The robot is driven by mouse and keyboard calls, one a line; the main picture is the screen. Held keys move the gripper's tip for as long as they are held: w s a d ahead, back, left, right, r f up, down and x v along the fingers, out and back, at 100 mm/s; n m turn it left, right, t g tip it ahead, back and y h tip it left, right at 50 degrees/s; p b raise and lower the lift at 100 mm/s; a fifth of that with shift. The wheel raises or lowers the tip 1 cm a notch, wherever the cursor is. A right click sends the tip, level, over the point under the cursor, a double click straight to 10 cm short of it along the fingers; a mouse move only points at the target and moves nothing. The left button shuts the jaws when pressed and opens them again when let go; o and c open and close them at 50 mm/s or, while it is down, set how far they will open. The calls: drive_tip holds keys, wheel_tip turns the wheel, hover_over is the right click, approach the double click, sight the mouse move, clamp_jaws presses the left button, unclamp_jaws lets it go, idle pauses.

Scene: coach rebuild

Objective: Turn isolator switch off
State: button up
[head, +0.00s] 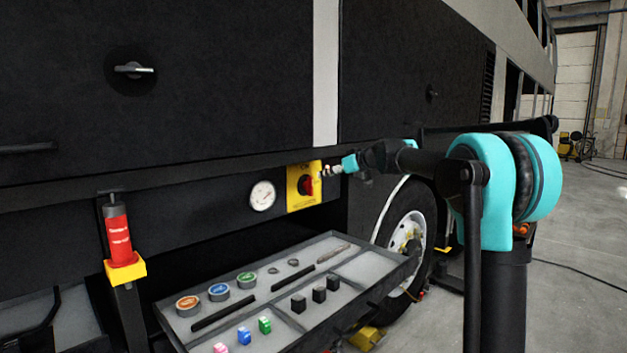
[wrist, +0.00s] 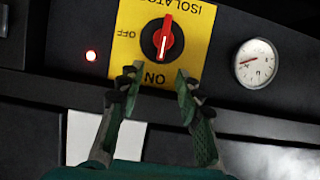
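The isolator switch is a red knob on a black disc (wrist: 162,38), set on a yellow plate (wrist: 200,50) lettered ISOLATOR, ON and OFF, upside down in the wrist view. Its red handle lies nearly upright, with a white mark at the end towards ON. In the head view the red knob (head: 307,184) shows on the yellow plate (head: 293,201) on the coach's side. My gripper (wrist: 158,79) is open and empty, its two fingertips either side of the ON lettering, short of the knob. In the head view my gripper (head: 332,170) is just right of the plate.
A round gauge (head: 262,195) sits beside the plate. A lit red lamp (wrist: 91,56) is on the panel. A tray (head: 372,258) with cans, blocks and small parts projects below. A wheel (head: 405,240) is behind my arm. A red cylinder (head: 118,235) stands left.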

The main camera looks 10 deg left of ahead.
sight(312, 178)
drive_tip(key=x, duration=0.8)
drive_tip(key=shift+w+a+f, duration=0.15)
drive_tip(key=shift+a+f, duration=0.1)
drive_tip(key=shift+c, duration=0.3)
clamp_jaws()
